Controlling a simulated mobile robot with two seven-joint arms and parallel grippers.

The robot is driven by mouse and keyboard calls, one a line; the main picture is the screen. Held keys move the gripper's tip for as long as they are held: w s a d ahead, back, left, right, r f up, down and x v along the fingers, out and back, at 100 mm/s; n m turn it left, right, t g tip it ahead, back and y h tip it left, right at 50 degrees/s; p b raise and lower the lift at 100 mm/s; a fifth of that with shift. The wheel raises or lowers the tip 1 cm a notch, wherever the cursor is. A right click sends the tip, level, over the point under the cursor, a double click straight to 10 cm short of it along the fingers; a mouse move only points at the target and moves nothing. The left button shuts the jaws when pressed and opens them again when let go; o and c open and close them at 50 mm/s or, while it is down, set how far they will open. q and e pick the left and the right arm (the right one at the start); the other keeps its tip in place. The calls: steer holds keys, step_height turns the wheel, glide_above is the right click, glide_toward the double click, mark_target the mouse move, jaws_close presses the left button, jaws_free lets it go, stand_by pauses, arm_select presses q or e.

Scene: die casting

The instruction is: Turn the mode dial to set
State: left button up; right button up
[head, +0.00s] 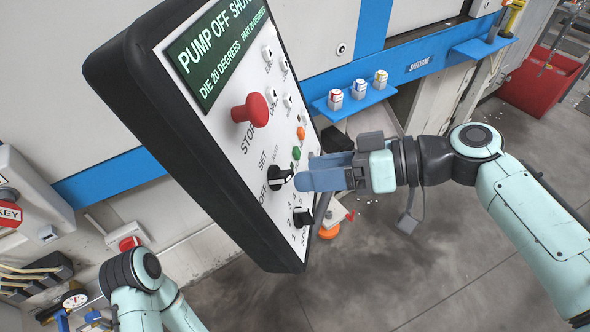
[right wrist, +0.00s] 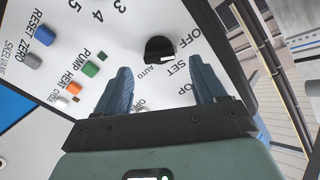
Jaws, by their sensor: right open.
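The mode dial (head: 279,179) is a black knob on the white face of the tilted control panel (head: 200,185), beside the SET and OFF labels. It also shows in the right wrist view (right wrist: 158,47), just beyond my fingertips, near OFF, SET and AUTO. A white mark shows on the knob; I cannot tell exactly which label it points to. My right gripper (head: 304,180) is open and empty, in front of the dial. In the right wrist view its two blue fingers (right wrist: 161,74) are spread, with bare panel between them. My left gripper is outside the views.
A second black dial (head: 303,216) is below the mode dial. A red STOP button (head: 250,109) and small buttons, including a green one (head: 296,153), sit above. A blue shelf (head: 372,97) with small jars and a red bin (head: 540,82) stand behind.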

mark_target(290, 175)
steer(key=shift+x, duration=2.15)
steer(key=c, duration=1.1)
steer(key=shift+o, duration=0.2)
